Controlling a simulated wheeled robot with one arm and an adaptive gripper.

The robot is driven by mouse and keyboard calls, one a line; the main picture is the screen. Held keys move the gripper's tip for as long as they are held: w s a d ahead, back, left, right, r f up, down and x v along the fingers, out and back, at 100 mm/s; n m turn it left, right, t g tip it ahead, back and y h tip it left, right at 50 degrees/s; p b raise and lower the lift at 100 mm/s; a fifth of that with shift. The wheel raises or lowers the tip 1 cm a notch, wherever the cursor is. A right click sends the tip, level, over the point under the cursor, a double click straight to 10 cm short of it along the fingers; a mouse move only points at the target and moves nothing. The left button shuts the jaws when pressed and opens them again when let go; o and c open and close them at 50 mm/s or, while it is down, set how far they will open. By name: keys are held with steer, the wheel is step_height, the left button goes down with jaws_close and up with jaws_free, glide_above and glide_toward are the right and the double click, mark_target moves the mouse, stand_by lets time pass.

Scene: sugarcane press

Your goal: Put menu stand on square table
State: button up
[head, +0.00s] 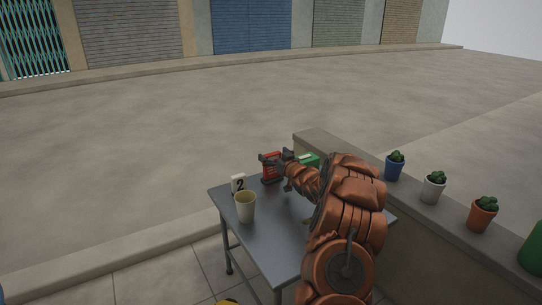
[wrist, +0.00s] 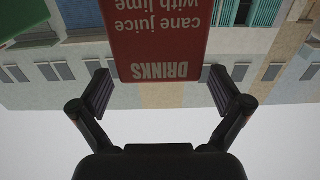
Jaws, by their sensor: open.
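The red menu stand (head: 271,172), with white lettering, is at the far edge of the grey table (head: 262,237) in the head view. I cannot tell whether its foot rests on the tabletop. In the wrist view the menu stand (wrist: 158,35) shows upside down, reading "DRINKS", between my fingers. My gripper (wrist: 163,92) is open, with a gap on each side of the stand's end. In the head view my gripper (head: 278,158) is at the stand's upper part, and my arm hides the table's right part.
A green object (head: 308,160) is behind my arm. A low wall (head: 432,203) with potted cacti runs along the right. Open pavement lies beyond.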

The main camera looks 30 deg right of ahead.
steer(key=s+p, duration=0.2)
steer(key=s, duration=0.9)
steer(key=shift+s+a, duration=0.2)
steer(key=shift+a, duration=0.15)
steer(key=shift+p, duration=0.3)
